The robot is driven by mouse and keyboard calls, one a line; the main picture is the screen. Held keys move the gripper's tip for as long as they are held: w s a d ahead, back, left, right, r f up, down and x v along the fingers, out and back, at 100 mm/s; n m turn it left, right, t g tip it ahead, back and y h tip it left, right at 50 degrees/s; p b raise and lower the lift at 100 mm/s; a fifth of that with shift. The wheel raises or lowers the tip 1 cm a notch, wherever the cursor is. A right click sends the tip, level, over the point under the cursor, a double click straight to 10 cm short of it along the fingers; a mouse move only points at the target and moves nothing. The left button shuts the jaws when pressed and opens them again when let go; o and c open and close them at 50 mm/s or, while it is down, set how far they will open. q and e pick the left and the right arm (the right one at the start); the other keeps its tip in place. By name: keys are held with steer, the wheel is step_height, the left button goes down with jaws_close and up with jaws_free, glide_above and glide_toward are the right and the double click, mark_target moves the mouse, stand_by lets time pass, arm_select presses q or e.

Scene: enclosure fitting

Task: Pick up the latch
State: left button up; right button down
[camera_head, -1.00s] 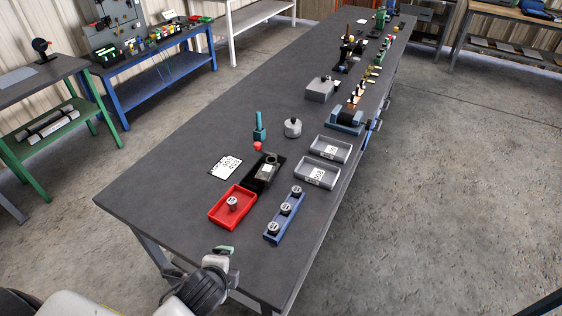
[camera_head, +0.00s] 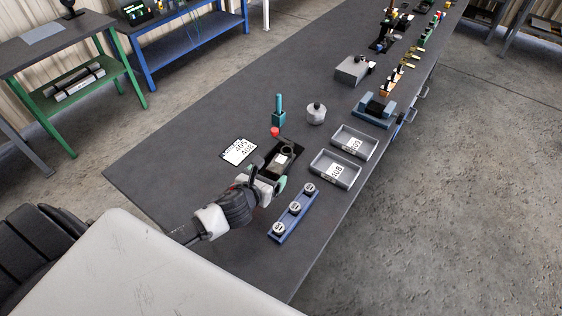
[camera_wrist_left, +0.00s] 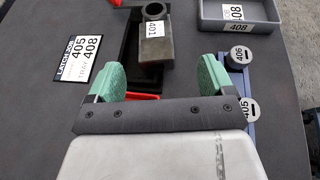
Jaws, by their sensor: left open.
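Several small round, numbered caps, likely the latches, show. Three stand in a blue rack (camera_head: 287,220): a near cap (camera_head: 279,229), a middle cap (camera_head: 295,207) and a far cap (camera_head: 309,188). In the wrist view, caps 406 (camera_wrist_left: 240,54) and 405 (camera_wrist_left: 249,106) show at the right. My left gripper (camera_head: 269,175) is open, its green fingertips spread apart, left of the rack. It also shows in the wrist view (camera_wrist_left: 172,76), with nothing visible between the fingers. The red tray (camera_wrist_left: 143,96) is mostly hidden under the gripper; its contents cannot be seen. My right gripper is not in view.
A grey part labelled 401 (camera_wrist_left: 155,42) lies just ahead of the fingers. A card (camera_head: 240,151) reads latch job 405, 408. Grey trays (camera_head: 335,169) and (camera_head: 355,142) lie right. A teal post (camera_head: 279,117) and grey cylinder (camera_head: 316,114) stand beyond. The table's left part is clear.

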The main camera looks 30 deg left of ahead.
mark_target(277, 166)
arm_select(q)
steer(key=shift+w+f, duration=0.2)
steer(key=shift+w, duration=0.4)
steer(key=shift+w+f, duration=0.2)
steer(key=shift+w, duration=0.1)
steer(key=shift+w+a+f, duration=0.2)
steer(key=shift+w+f, duration=0.05)
steer(key=shift+w, duration=0.3)
steer(key=p+x, duration=0.1)
steer(key=x, duration=0.2)
steer(key=shift+a+f, duration=0.1)
steer(key=shift+a, duration=0.05)
steer(key=shift+w+f, duration=0.3)
steer(key=shift+w, duration=0.1)
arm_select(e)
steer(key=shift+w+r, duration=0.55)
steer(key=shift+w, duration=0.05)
arm_select(q)
steer(key=shift+c, duration=0.5)
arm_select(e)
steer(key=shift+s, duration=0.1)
